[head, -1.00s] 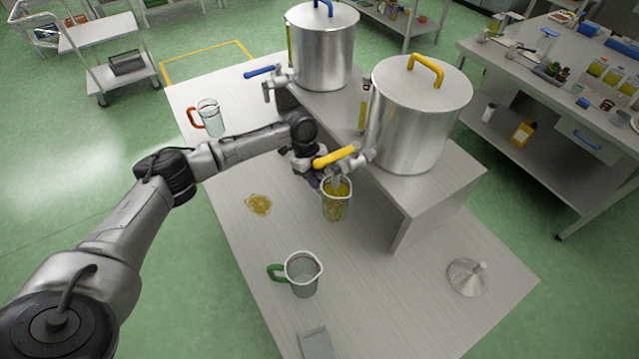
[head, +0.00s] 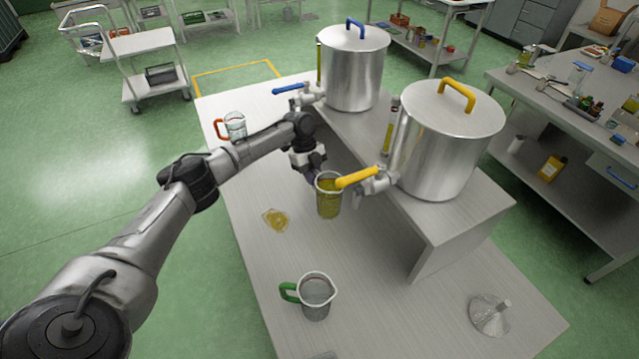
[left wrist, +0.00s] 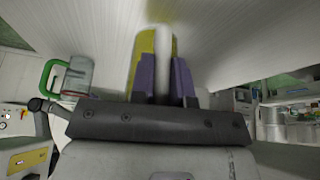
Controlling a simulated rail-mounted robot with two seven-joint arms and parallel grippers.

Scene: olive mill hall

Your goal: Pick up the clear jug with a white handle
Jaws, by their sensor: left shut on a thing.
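The clear jug with a white handle (head: 328,201) holds yellow-green oil and looks upright, just left of the yellow-levered tap (head: 368,179). My left gripper (head: 314,175) is shut on its handle from the far left side. In the left wrist view the white handle (left wrist: 162,68) sits between the purple fingers of my left gripper (left wrist: 164,78), with the yellow oil in the jug (left wrist: 143,58) behind. I cannot tell whether the jug's base is clear of the table (head: 258,268). My right gripper is not in view.
A green-handled jug (head: 317,296) stands near the front, a red-handled jug (head: 236,125) at the back left. A yellow puddle (head: 275,220) lies left of the held jug. Two steel tanks (head: 451,140) (head: 352,70) stand on a raised shelf. A funnel (head: 490,315) lies at the right.

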